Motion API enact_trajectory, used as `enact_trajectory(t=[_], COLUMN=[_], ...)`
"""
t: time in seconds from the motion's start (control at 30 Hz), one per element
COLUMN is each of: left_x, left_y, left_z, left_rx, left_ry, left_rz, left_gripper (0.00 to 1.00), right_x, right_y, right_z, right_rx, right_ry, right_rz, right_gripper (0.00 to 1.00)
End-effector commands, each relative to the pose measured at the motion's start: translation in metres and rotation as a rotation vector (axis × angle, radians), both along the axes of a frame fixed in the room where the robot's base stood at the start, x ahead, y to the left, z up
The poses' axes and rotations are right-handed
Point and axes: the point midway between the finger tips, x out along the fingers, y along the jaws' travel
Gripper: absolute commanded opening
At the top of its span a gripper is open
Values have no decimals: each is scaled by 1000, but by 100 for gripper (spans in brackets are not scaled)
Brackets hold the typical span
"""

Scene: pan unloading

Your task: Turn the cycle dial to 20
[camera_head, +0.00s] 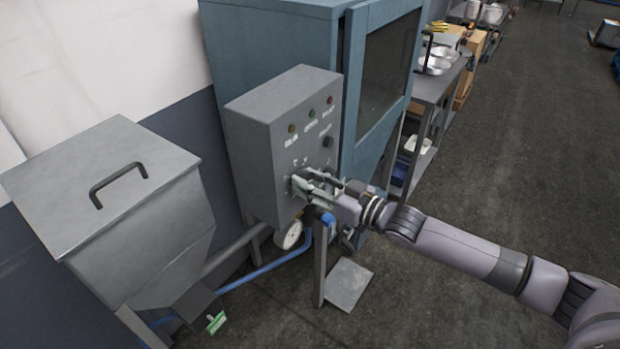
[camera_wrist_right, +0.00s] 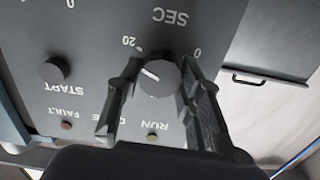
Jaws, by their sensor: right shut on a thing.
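The cycle dial (camera_wrist_right: 158,77) is a round dark knob with a white pointer mark, seen upside down in the right wrist view. Its mark points left and slightly up, on the side of the printed "20". "SEC" is printed above it and a "0" lies up and to the right. My right gripper (camera_wrist_right: 158,70) has one finger on each side of the dial and is shut on it. In the head view my right gripper (camera_head: 301,184) reaches the front of the grey control box (camera_head: 258,150) and hides the dial. My left gripper is not in view.
The dark START knob (camera_wrist_right: 53,70) sits beside the dial, with small indicator lamps (camera_wrist_right: 152,137) below in the wrist view. A teal cabinet (camera_head: 270,35) stands behind the box.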

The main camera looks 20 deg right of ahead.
Motion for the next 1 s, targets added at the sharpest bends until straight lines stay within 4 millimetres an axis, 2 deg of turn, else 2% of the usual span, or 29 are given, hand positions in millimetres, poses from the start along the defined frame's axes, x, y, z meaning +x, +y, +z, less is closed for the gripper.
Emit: enact_trajectory(t=[0.3,0.8,0.83,1.0], left_x=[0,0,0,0], left_y=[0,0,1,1], left_z=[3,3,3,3], left_rx=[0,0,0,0], left_ry=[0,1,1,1], left_rz=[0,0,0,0], left_gripper=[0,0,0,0], right_x=[0,0,0,0], right_y=[0,0,0,0], right_z=[-2,-2,-2,-1], right_rx=[79,91,91,90], right_ry=[65,76,76,74], right_rz=[0,0,0,0], right_gripper=[6,6,36,47])
